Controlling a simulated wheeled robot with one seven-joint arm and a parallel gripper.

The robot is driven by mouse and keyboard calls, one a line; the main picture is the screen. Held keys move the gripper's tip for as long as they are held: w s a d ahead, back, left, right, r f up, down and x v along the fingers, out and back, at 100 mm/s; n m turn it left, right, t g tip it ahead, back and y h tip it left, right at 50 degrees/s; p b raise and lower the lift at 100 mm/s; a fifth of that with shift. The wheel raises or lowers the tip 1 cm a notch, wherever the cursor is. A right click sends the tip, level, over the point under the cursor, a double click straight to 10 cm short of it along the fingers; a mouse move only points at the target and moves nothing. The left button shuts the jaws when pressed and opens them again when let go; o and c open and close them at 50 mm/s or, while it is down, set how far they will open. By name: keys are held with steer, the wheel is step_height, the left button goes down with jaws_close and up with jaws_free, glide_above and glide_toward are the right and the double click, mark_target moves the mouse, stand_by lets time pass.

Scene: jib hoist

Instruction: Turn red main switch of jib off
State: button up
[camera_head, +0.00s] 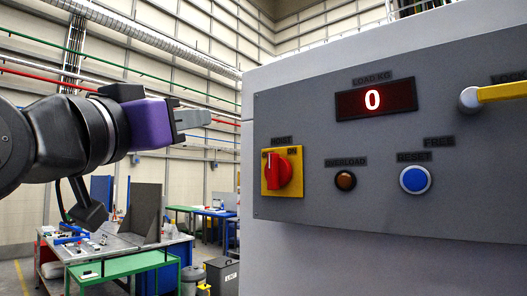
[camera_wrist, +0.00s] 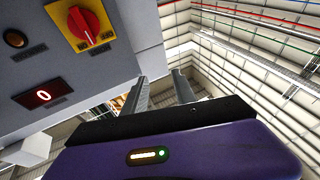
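The red main switch (camera_head: 279,171) is a rotary knob on a square yellow plate at the left of the grey panel. The plate carries an ON mark at its upper right. I cannot tell surely whether the knob points at it. The switch also shows in the wrist view (camera_wrist: 87,24), at the upper left. My gripper (camera_head: 205,118) is left of the panel and higher than the switch, touching nothing. In the wrist view its two fingers (camera_wrist: 160,90) stand apart with nothing between them, and the switch lies outside them.
The panel (camera_head: 318,219) also has a red display (camera_head: 376,101) reading 0, a dark overload lamp (camera_head: 345,181), a blue reset button (camera_head: 415,180) and a yellow lever (camera_head: 502,92) at the right. Workbenches (camera_head: 120,265) stand behind. The space before the switch looks clear.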

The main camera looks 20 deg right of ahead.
mark_target(269, 154)
steer(key=s+d+f+m+g+h, duration=0.2)
steer(key=s+d+f+m+g, duration=0.3)
steer(key=g, duration=0.3)
steer(key=shift+n, duration=0.3)
steer(key=p+x, duration=0.1)
steer(key=x, duration=0.1)
steer(key=p+x, duration=0.1)
steer(key=x, duration=0.5)
steer(key=shift+w+r+p, duration=0.25)
steer(key=shift+r+p, duration=0.05)
steer(key=shift+p, duration=0.1)
steer(key=shift+c, duration=0.2)
jaws_close()
